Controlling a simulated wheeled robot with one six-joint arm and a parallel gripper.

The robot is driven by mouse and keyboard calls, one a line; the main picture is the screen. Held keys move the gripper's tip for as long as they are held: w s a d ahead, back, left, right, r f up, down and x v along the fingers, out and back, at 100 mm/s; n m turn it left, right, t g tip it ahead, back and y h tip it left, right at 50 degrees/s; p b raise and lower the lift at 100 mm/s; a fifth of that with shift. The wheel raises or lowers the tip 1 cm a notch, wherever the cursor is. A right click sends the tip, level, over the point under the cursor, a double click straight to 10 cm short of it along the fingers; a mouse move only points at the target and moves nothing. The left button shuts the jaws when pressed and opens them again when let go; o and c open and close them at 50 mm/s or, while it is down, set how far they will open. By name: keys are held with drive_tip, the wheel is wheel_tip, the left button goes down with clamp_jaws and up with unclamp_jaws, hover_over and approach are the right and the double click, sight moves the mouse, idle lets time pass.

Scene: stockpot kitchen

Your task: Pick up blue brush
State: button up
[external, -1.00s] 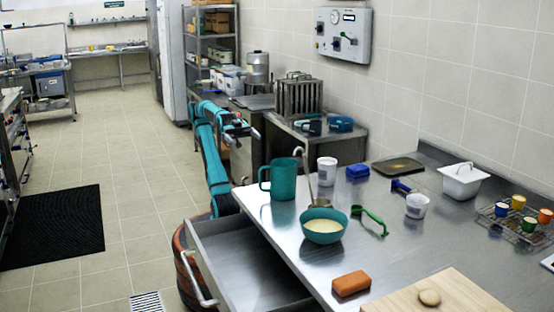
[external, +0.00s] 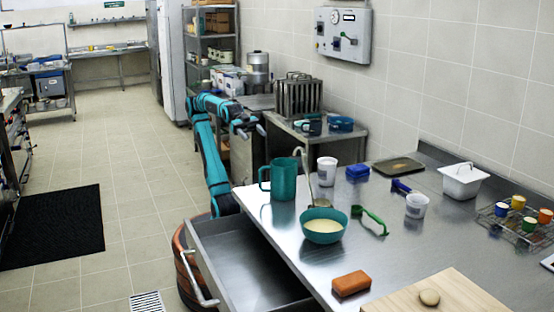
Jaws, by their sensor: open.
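Two blue things lie on the steel table: a small dark blue one with a handle-like shape (external: 401,186), beside a white cup, and a blocky blue one (external: 357,171) farther back. I cannot tell for certain which is the brush; both are small in this view. My gripper (external: 250,127) is open and empty. It is in the air beyond the table's far left corner, well apart from both blue things.
The table (external: 410,250) holds a teal jug (external: 283,179), a teal bowl (external: 323,226), a green-handled scoop (external: 371,220), white cups (external: 416,205), an orange block (external: 351,283) and a lidded white container (external: 463,181). An open drawer (external: 250,270) juts out at the left.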

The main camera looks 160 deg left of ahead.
drive_tip(key=w+a+r+g+y, duration=0.1)
drive_tip(key=w+a+r+g, duration=0.15)
drive_tip(key=w+a, duration=0.45)
drive_tip(key=w+a+r+g+y, duration=0.1)
drive_tip(key=w+a+r+g, duration=0.2)
drive_tip(key=w, duration=0.6)
drive_tip(key=w+a+f+g, duration=0.35)
drive_tip(key=w+a, duration=0.85)
drive_tip(key=a, duration=0.4)
drive_tip(key=g+h, duration=0.3)
drive_tip(key=g, duration=0.4)
hover_over(416, 192)
drive_tip(key=f, duration=1.7)
drive_tip(key=shift+w+d, duration=0.1)
drive_tip(key=shift+d, duration=0.15)
drive_tip(key=shift+a+f, duration=0.25)
drive_tip(key=shift+f, duration=3.75)
